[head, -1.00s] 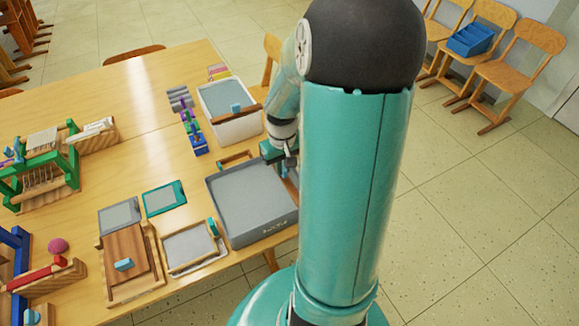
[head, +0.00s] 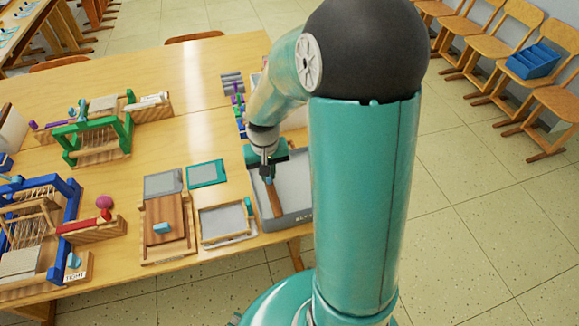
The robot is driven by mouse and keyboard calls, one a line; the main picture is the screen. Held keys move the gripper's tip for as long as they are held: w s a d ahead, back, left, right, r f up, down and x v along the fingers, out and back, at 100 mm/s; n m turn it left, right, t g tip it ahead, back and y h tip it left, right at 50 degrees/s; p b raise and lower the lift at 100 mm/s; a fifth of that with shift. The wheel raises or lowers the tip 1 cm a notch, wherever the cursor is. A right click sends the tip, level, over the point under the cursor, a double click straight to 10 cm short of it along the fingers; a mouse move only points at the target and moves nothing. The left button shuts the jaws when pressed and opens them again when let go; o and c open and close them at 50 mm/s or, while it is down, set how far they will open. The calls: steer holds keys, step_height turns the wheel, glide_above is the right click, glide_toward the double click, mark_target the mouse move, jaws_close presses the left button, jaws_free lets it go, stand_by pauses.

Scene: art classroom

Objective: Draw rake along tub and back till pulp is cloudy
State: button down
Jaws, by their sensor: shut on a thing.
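My gripper (head: 268,168) is shut on a wooden-handled tool, which I take to be the rake (head: 274,198). Its brown wooden part hangs below the jaws over the left part of a grey tub (head: 295,217). I cannot tell whether it touches the tub's grey contents. My column hides the right side of this tub. Behind my arm, a white tub (head: 296,117) is almost wholly hidden. The cloudiness of any pulp cannot be judged from here.
Left of the grey tub are a framed screen (head: 224,222), a wooden board with a blue handle (head: 163,232), a grey panel (head: 164,184) and a teal-framed panel (head: 206,173). Small looms (head: 97,138) stand further left. The table's back middle is clear.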

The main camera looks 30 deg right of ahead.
steer(key=shift+w+a+r, duration=0.1)
steer(key=shift+w+a, duration=0.2)
steer(key=shift+a, duration=0.5)
steer(key=shift+w+a, duration=0.25)
steer(key=shift+a, duration=0.6)
steer(key=c, duration=1.4)
jaws_free()
steer(key=shift+a, duration=0.1)
steer(key=shift+c, duration=0.2)
step_height(320, 180, up, 14)
